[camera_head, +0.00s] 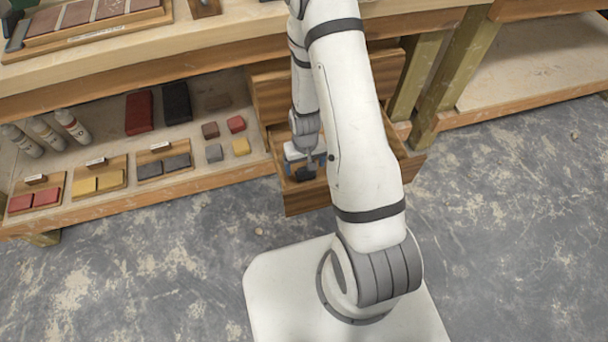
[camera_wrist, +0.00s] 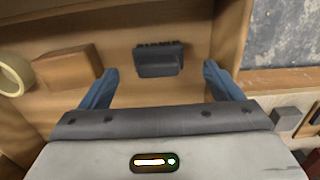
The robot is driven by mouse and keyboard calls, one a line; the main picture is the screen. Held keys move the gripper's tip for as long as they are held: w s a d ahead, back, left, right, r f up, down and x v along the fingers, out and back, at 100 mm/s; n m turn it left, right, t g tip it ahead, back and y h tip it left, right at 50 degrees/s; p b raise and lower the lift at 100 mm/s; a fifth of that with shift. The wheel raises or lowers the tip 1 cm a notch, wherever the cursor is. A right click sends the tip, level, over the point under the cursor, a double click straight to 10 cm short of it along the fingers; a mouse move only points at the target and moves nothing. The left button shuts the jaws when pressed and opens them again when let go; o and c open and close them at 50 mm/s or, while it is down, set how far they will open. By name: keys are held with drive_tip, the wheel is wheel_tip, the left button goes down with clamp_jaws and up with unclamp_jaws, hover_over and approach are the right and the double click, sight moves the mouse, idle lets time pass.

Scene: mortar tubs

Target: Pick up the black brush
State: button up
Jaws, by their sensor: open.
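The black brush (camera_wrist: 158,59) lies on the floor of an open wooden drawer in the wrist view, its bristles along the far edge. In the head view a dark shape that looks like the brush (camera_head: 306,174) shows just below my gripper (camera_head: 303,160). In the wrist view my gripper (camera_wrist: 160,69) is open, with one blue finger to the left of the brush and one to the right. Both fingers are apart from it and nothing is between them in grip. The height gap between fingertips and brush is hard to tell.
The drawer (camera_head: 312,199) has raised wooden walls close around my gripper. A brown wooden block (camera_wrist: 68,68) and a cream ring (camera_wrist: 13,76) lie left of the brush in the wrist view. A shelf (camera_head: 110,215) with colour samples and bottles is left of the drawer.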

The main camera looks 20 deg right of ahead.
sight(305, 168)
wheel_tip(305, 168, down, 5)
drive_tip(key=shift+w+d+r+b, duration=0.1)
drive_tip(key=shift+w+b, duration=0.05)
drive_tip(key=shift+b, duration=0.8)
drive_tip(key=c, duration=1.1)
